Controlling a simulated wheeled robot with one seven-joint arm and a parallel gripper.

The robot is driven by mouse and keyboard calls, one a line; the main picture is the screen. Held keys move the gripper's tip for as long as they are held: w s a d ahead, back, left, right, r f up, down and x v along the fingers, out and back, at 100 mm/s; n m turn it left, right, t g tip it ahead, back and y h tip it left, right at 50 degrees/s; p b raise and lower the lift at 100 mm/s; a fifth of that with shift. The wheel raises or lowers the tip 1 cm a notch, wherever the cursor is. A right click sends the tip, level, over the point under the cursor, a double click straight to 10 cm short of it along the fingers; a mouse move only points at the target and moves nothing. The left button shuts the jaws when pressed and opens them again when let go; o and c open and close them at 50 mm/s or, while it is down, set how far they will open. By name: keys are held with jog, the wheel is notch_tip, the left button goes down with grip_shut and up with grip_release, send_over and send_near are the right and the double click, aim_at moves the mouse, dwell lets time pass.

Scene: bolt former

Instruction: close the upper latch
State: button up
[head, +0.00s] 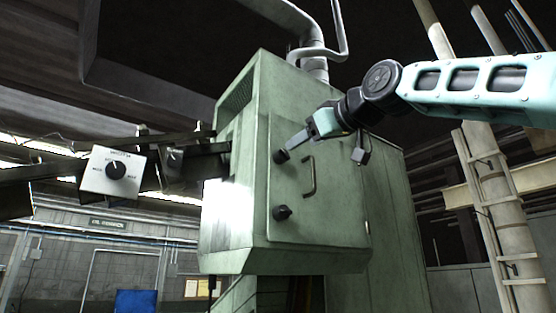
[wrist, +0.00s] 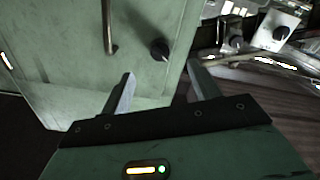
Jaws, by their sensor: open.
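The green cabinet door (head: 330,200) carries two dark latches and a bar handle (head: 309,177). The upper latch (head: 280,157) is near the door's left edge in the head view. The lower latch (head: 282,212) is below it. My gripper (head: 292,146) reaches in from the upper right, with a finger overlapping the upper latch in this view. In the wrist view my gripper (wrist: 161,70) is open, its fingers apart and nothing held. A dark latch knob (wrist: 160,49) shows just beyond the gap between the fingertips, beside the handle (wrist: 109,28). I cannot tell whether a finger touches it.
A selector-switch box (head: 113,171) on a dark arm stands left of the cabinet; it also shows in the wrist view (wrist: 279,31). Pipes (head: 312,45) rise above the cabinet. A ladder (head: 495,205) and column stand at the right. Space in front of the door looks clear.

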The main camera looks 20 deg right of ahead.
aim_at(286, 153)
jog(key=w+a+m+p, duration=0.1)
jog(key=w, duration=0.1)
jog(key=w+m+p, duration=0.1)
jog(key=w+p, duration=0.1)
jog(key=w, duration=0.1)
jog(key=w+a+m+p, duration=0.1)
jog(key=w, duration=0.2)
jog(key=shift+a+r+m+p, duration=0.2)
jog(key=shift+a+m+p, duration=0.1)
jog(key=shift+p, duration=0.1)
jog(key=shift+f+m, duration=0.1)
jog(key=shift+m, duration=0.6)
jog(key=shift+s+d+m+p, duration=0.1)
jog(key=shift+s+m+p, duration=0.15)
jog(key=shift+m+p, duration=0.35)
jog(key=m, duration=0.2)
jog(key=shift+w+m, duration=0.15)
jog(key=shift+m, duration=0.15)
jog(key=shift+f+m, duration=0.1)
jog(key=shift+m, duration=0.9)
